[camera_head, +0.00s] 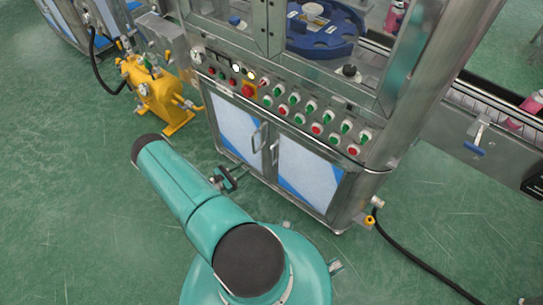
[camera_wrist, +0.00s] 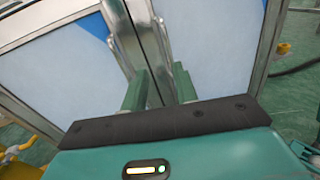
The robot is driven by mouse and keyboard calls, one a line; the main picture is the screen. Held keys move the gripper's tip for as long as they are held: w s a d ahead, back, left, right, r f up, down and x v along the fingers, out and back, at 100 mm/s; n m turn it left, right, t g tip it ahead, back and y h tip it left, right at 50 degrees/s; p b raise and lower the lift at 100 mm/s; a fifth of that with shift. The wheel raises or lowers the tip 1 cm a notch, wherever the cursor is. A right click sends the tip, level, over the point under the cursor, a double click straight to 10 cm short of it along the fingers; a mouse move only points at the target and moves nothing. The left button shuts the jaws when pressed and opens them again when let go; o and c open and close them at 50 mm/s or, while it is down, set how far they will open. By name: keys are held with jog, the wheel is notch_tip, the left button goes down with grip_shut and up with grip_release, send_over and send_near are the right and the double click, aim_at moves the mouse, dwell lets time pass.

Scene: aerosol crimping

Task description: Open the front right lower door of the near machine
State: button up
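The near machine's lower right door (camera_head: 308,172) is a pale blue-white panel in a metal frame, and it looks shut. Its upright metal handle (camera_head: 275,151) is near its left edge. In the wrist view the right door (camera_wrist: 215,45) fills the upper right, with a metal bar that looks like its handle (camera_wrist: 160,35) at its left side. My gripper (camera_head: 232,178) is low in front of the doors. In the wrist view its two green fingers (camera_wrist: 160,88) are apart, with the handle's lower part near the gap. I cannot tell whether they touch it.
The lower left door (camera_head: 238,125) has its own handle (camera_head: 258,137) close beside. A button panel (camera_head: 285,100) is above the doors. A yellow pump unit (camera_head: 155,92) stands left. A black hose (camera_head: 425,265) runs along the floor at right.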

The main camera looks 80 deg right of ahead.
aim_at(272, 156)
jog(key=shift+n+h, duration=0.3)
jog(key=shift+n, duration=0.2)
jog(key=f+x, duration=0.1)
jog(key=x, duration=0.4)
jog(key=f+x, duration=0.1)
jog(key=x, duration=0.4)
jog(key=s+f+x, duration=0.1)
jog(key=x, duration=0.3)
jog(key=shift+s, duration=0.35)
jog(key=shift+c, duration=0.4)
grip_shut()
